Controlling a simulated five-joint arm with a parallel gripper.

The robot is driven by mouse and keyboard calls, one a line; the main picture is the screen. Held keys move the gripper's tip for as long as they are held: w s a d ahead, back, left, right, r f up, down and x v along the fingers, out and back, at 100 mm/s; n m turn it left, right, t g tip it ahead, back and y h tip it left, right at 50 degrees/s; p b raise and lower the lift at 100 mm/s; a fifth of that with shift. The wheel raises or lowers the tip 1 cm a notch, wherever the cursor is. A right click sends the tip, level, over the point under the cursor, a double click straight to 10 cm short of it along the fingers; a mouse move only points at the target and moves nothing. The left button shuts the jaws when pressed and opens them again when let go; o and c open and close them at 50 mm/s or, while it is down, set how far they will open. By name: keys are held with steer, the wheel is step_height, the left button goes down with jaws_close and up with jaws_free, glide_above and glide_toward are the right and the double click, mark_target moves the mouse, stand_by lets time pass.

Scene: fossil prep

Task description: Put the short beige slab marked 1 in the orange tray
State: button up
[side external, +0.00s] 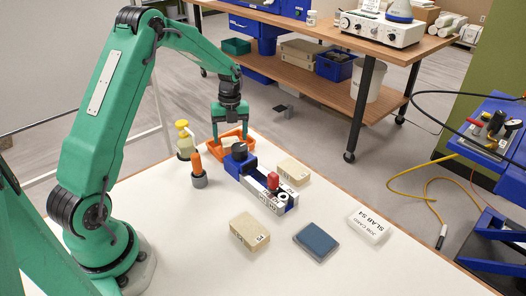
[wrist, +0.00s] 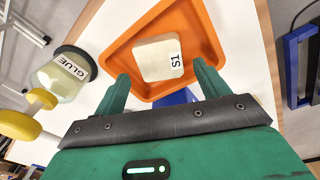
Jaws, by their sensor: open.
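The short beige slab, marked S1 in the wrist view (wrist: 157,58), lies flat inside the orange tray (wrist: 214,36). In the side view the tray (side external: 248,134) stands at the back of the table, and the slab is partly hidden by my gripper. My gripper (wrist: 160,82) is open, its two green fingers apart near the slab's lower corners, with nothing clamped between them. In the side view my gripper (side external: 230,132) points down over the tray. I cannot tell whether a finger touches the slab.
A glue bottle (side external: 184,140) and an orange-topped grey holder (side external: 198,172) stand left of the tray. A blue fixture with knobs (side external: 250,177) is in front of it. Two other beige slabs (side external: 249,231) (side external: 292,171), a blue pad (side external: 316,241) and a job card (side external: 369,225) lie nearer.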

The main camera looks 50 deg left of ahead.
mark_target(231, 140)
step_height(231, 140, up, 10)
steer(key=a, duration=0.1)
steer(key=shift+w, duration=0.3)
stand_by(0.6)
steer(key=s+d+r+n+t, duration=0.3)
steer(key=s+d+r+n, duration=0.7)
steer(key=d+r+n, duration=0.15)
steer(key=s+d+n+t, duration=0.3)
steer(key=s+d+n, duration=0.5)
steer(key=s+n, duration=0.3)
steer(key=s, duration=0.3)
steer(key=shift+d+f+n+t, duration=0.2)
steer(key=shift+f+n+t, duration=0.05)
steer(key=shift+n+t, duration=0.1)
